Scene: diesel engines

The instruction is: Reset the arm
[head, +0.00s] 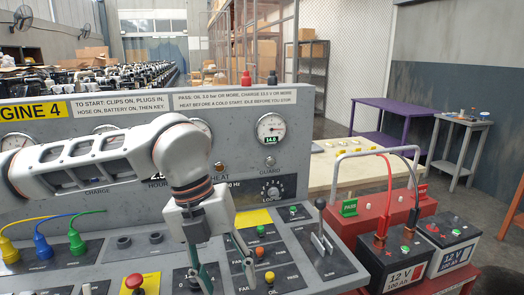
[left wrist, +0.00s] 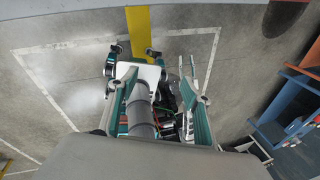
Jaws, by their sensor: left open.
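My left arm (head: 85,165) comes in from the left across the front of the engine test console (head: 100,110). My left gripper (head: 225,278) hangs down over the console's lower switch panel, with teal fingers apart. In the left wrist view the two teal fingers (left wrist: 157,92) also stand apart, and I see nothing held. Behind them is a cluster of grey, white and dark parts above a concrete floor; I cannot tell exactly what it is. The arm hides part of the gauges and labels. My right gripper is not in view.
A red emergency button (head: 134,282), toggles and coloured plugs (head: 41,246) crowd the console. A purple table (head: 400,107) stands farther back. Blue shelving (left wrist: 285,125) shows in the left wrist view.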

